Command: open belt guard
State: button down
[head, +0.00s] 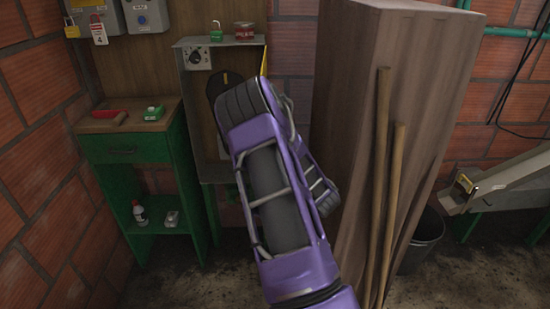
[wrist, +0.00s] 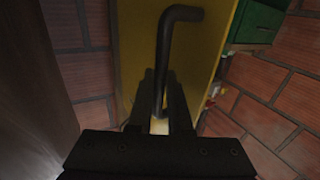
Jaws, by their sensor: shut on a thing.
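The belt guard (wrist: 207,55) is a yellow panel in the wrist view, with a bent black handle (wrist: 162,50) on its face. My gripper (wrist: 161,98) is shut on the lower part of this handle, one finger on each side. In the head view only a thin yellow edge of the guard (head: 264,61) shows, standing out from the right side of the grey housing (head: 183,88). The housing front is at least partly uncovered, with a dark rounded part inside. My arm hides my gripper, the handle and most of the guard there.
A green cabinet (head: 128,150) with a red-handled tool on top stands left of the housing. A tall brown cabinet (head: 345,110) stands close on the right, with two wooden poles (head: 387,200) leaning on it. Brick walls are behind. A black bucket (head: 425,240) stands at right.

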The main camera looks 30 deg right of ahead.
jog(key=shift+r, duration=0.1)
jog(key=c, duration=1.1)
grip_release()
jog(key=shift+c, duration=0.2)
jog(key=s, duration=1.7)
jog(key=shift+s+d, duration=0.2)
jog(key=shift+d, duration=0.15)
